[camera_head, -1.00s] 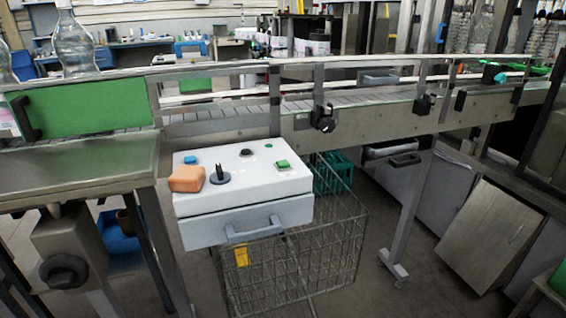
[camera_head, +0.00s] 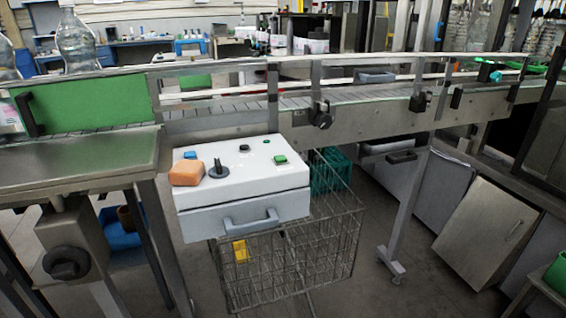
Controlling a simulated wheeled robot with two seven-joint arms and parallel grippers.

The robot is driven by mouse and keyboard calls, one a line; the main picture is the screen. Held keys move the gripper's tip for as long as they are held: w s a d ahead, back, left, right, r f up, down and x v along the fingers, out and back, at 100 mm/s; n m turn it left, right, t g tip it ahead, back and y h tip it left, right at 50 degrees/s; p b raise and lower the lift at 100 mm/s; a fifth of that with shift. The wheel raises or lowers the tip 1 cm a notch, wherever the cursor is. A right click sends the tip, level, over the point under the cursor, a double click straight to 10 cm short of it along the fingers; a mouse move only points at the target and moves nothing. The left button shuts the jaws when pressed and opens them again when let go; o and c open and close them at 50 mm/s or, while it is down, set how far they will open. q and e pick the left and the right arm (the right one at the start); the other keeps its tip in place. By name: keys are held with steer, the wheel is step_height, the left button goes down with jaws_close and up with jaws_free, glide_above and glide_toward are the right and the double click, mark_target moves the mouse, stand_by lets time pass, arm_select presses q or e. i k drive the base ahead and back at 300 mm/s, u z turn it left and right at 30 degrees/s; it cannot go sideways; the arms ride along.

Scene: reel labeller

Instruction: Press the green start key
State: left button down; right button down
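The white labeller box (camera_head: 245,187) stands below the conveyor, left of the middle, with a grey handle on its front. On its top, the green key (camera_head: 280,159) sits near the right edge. A dark round knob (camera_head: 244,148) and a small green spot (camera_head: 267,141) lie further back. A blue key (camera_head: 190,155) is at the left. A black peg on a round base (camera_head: 218,169) stands beside an orange block (camera_head: 187,172). Neither of my grippers is in view.
A conveyor (camera_head: 370,113) with rails runs behind the box. A metal table (camera_head: 80,165) stands close at the left. A wire basket (camera_head: 290,265) is under the box. Grey cabinets (camera_head: 484,233) stand at the right. Open floor shows between basket and cabinets.

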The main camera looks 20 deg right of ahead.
mark_target(278, 158)
steer(key=k, duration=1.25)
steer(key=z, duration=0.35)
steer(key=i, duration=0.3)
steer(key=z, duration=0.9)
steer(key=i, duration=0.8)
steer(key=u, duration=0.6)
steer(key=i, duration=0.6)
steer(key=u, duration=0.65)
